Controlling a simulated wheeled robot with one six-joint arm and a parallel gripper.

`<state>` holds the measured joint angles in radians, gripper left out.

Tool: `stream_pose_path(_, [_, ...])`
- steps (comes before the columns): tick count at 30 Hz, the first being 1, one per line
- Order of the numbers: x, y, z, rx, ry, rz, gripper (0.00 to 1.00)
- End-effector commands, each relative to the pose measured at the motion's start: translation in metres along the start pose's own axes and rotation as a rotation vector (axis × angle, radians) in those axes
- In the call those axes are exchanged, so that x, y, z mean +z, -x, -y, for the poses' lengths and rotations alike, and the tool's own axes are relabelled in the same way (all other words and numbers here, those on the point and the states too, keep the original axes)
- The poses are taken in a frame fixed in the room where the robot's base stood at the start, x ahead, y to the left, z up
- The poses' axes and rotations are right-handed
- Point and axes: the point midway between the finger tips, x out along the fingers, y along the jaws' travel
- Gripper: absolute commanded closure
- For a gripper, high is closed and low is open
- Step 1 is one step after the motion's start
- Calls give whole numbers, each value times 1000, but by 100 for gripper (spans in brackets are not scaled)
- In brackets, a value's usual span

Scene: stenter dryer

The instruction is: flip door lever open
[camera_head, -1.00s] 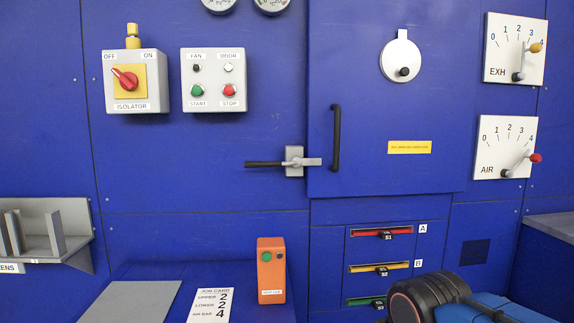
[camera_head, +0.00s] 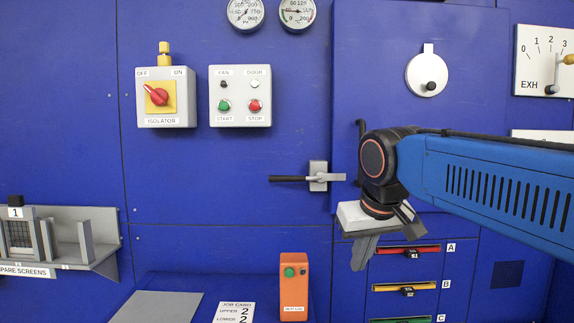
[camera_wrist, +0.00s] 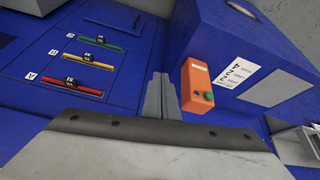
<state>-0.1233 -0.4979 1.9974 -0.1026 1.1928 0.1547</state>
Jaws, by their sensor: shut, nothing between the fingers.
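The door lever (camera_head: 290,179) has a black grip pointing left and a grey latch plate beside the door's left edge; it lies horizontal. The blue door (camera_head: 380,100) looks closed, and its black handle is partly hidden behind my arm. My gripper (camera_head: 362,254) is shut and empty, below and to the right of the lever, in front of the panel near the coloured slots. In the wrist view my gripper's fingers (camera_wrist: 161,98) are together and point toward the blue panel. The lever does not show in the wrist view.
An orange button box (camera_head: 293,287) stands on the ledge below the lever, and it also shows in the wrist view (camera_wrist: 197,86). The isolator (camera_head: 158,97) and start/stop box (camera_head: 240,96) are above left. Red, yellow and green slots (camera_head: 407,249) lie behind my gripper. The wall around the lever grip is clear.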

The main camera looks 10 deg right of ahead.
Motion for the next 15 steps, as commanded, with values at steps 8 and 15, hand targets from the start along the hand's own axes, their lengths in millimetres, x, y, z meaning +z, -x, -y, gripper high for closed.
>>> stream_pose_path(8, [-98,55,20,20,-21,-28,100])
stream_pose_path(15, [-171,97,40,36,-51,-55,100])
